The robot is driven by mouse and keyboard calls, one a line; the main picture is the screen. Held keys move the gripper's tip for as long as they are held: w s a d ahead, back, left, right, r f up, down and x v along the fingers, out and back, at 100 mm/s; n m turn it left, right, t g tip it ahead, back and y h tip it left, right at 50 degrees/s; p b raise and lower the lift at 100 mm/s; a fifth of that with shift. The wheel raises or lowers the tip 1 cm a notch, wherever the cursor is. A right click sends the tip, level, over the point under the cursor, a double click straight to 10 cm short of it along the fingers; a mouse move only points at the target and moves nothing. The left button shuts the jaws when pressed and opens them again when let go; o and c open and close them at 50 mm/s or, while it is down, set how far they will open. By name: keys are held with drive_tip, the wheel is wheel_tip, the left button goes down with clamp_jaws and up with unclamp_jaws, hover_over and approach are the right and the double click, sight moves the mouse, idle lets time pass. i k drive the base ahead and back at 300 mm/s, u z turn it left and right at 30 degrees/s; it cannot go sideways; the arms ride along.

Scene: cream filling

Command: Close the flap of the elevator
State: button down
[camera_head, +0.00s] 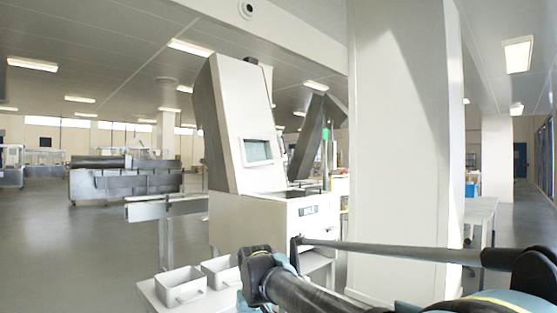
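A tall white machine (228,110) with a small screen (257,151) stands in the middle of the camera_head view; it may be the elevator, but I cannot tell for sure. Its upper body leans back above a white box-shaped base (240,224). A dark grey slanted panel or chute (306,138) rises behind it to the right. I cannot tell whether this is the flap, or whether any flap is open. My arm crosses the lower right, in front of the base's lower right part. I make out no gripper fingers.
Two white bins (181,285) (222,271) sit on a low table in front of the machine. A wide white pillar (405,150) stands close on the right. A metal rail (165,208) extends left of the machine. Open grey floor (75,255) lies at left.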

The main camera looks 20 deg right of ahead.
sight(264, 149)
drive_tip(key=k, duration=1)
drive_tip(key=z, duration=0.85)
drive_tip(key=i, duration=1.95)
drive_tip(key=u, duration=0.45)
